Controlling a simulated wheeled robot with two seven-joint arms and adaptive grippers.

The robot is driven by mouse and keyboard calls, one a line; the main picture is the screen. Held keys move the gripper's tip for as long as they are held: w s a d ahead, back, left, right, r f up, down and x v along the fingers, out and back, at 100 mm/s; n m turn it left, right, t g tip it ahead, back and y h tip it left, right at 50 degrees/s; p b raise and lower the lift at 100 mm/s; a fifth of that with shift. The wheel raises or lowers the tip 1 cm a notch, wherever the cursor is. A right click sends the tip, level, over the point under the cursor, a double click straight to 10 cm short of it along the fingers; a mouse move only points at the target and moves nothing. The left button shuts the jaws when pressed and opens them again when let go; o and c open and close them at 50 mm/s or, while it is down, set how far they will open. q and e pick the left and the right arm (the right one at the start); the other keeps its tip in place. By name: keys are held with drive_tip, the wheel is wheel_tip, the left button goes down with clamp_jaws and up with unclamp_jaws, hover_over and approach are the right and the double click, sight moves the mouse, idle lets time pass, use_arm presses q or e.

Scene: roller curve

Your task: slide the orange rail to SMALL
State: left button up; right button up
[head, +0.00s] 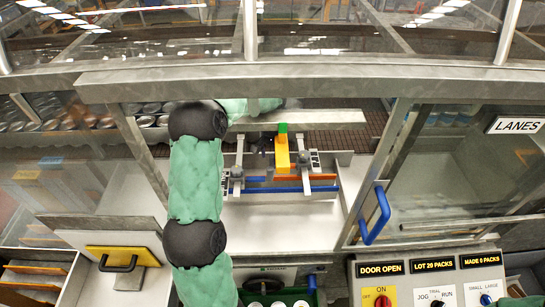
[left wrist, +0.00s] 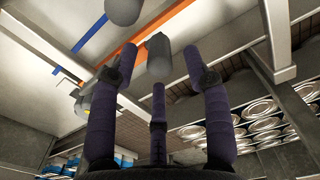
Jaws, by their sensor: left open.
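The orange rail (head: 306,178) lies across the white bed inside the open machine, in front of the roller lane. In the left wrist view the orange rail (left wrist: 178,22) runs diagonally across the top. Grey clamp posts stand at the left (head: 238,172) and right (head: 304,157) of the rails, by small marked plates too small to read. My right gripper is out of view.
A blue rail (head: 285,190) lies in front of the orange one. A yellow bar with a green end (head: 282,128) stands between the posts. A blue-handled door (head: 375,215) is at right, a metal beam (head: 330,117) behind. Cans (left wrist: 255,110) stand on the lane.

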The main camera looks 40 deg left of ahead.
use_arm(q)
drive_tip(key=shift+f, duration=1.35)
drive_tip(key=shift+c, duration=0.3)
clamp_jaws()
drive_tip(key=shift+r, duration=0.1)
